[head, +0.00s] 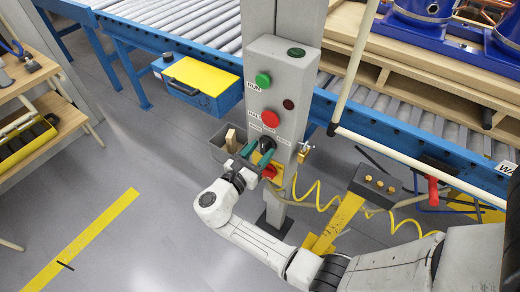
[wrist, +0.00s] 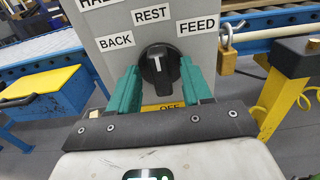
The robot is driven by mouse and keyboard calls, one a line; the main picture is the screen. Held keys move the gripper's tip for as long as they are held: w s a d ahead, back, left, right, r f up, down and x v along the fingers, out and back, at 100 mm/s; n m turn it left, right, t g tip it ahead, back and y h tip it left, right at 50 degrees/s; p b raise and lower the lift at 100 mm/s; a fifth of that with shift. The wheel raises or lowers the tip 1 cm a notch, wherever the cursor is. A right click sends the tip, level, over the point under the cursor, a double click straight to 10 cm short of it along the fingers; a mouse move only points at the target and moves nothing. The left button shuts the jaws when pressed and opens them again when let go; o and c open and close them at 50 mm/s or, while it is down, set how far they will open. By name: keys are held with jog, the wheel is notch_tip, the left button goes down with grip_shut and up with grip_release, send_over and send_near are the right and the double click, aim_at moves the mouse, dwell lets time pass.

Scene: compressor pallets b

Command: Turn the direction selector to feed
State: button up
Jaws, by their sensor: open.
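The direction selector (wrist: 158,68) is a round black knob with a raised grip on a grey control post (wrist: 215,55). The labels BACK (wrist: 116,40), REST (wrist: 152,15) and FEED (wrist: 198,24) sit around it. Its white pointer mark is upright, toward REST. My gripper (wrist: 160,76) is open, with one green finger on each side of the knob. I cannot tell whether either finger touches it. In the head view the knob (head: 267,144) shows dark just beyond my gripper (head: 258,154), partly hidden by the fingers.
Above the selector on the post are a red button (head: 271,119) and a green button (head: 263,80). A brass padlock (wrist: 228,62) hangs at the right. A grey bin (head: 222,150) is at the left. Yellow hose (head: 315,207) and a yellow pedestal (head: 345,214) stand to the right.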

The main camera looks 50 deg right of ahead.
jog(key=shift+d, duration=0.15)
jog(key=shift+c, duration=0.2)
grip_shut()
dwell(0.4)
jog(key=m+b, duration=0.1)
jog(key=m, duration=0.1)
jog(key=m+b, duration=0.2)
jog(key=m, duration=0.1)
jog(key=shift+s+f, duration=0.15)
jog(key=shift+f, duration=0.05)
jog(key=shift+m+b, duration=1.2)
jog(key=shift+m, duration=0.7)
jog(key=shift+r, duration=0.1)
